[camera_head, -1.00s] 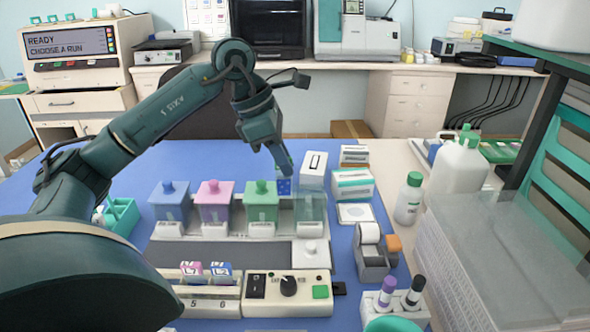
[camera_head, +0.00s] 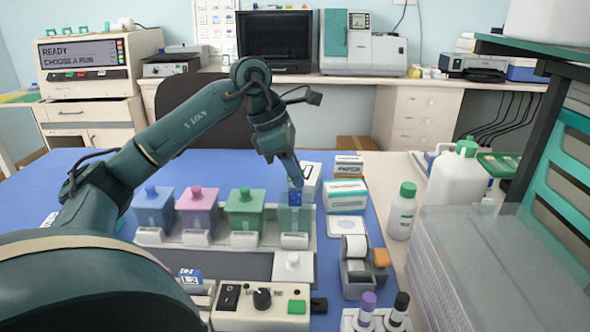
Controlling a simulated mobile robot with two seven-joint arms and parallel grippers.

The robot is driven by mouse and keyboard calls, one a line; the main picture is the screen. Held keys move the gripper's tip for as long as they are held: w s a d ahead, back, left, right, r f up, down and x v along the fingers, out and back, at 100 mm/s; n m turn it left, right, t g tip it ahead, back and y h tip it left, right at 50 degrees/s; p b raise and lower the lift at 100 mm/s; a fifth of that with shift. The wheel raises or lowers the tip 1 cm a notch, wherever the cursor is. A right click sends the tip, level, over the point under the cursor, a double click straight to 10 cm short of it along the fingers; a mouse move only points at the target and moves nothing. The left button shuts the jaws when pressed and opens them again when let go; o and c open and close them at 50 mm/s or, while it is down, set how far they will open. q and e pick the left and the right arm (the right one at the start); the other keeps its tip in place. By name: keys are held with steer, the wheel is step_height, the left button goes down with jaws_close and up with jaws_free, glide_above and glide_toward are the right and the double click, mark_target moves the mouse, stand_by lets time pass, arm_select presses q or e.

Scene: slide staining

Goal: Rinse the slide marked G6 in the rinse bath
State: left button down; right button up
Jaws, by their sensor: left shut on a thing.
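My left gripper (camera_head: 297,186) is shut on a slide with a blue label (camera_head: 295,198). The label shows at the mouth of the clear teal bath (camera_head: 296,222), the open one at the right end of the row. The slide's lower part seems to be inside this bath, but the glass is hard to make out. The marking on the label is too small to read. Another slide with a blue label (camera_head: 190,275) stands in the slide rack at the front. My right gripper is not in view.
Lidded blue (camera_head: 154,209), pink (camera_head: 197,211) and green (camera_head: 244,212) jars stand left of the open bath. White boxes (camera_head: 346,196) stand to its right. A control box (camera_head: 262,305) and a tape dispenser (camera_head: 356,272) are in front.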

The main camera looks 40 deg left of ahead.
mark_target(295, 208)
arm_select(q)
steer(key=shift+f+b, duration=0.5)
steer(key=shift+f, duration=0.4)
steer(key=shift+f+b, duration=0.5)
steer(key=shift+f, duration=0.15)
steer(key=shift+f+b, duration=0.45)
steer(key=shift+f, duration=0.15)
steer(key=shift+f+b, duration=0.3)
steer(key=shift+f, duration=0.1)
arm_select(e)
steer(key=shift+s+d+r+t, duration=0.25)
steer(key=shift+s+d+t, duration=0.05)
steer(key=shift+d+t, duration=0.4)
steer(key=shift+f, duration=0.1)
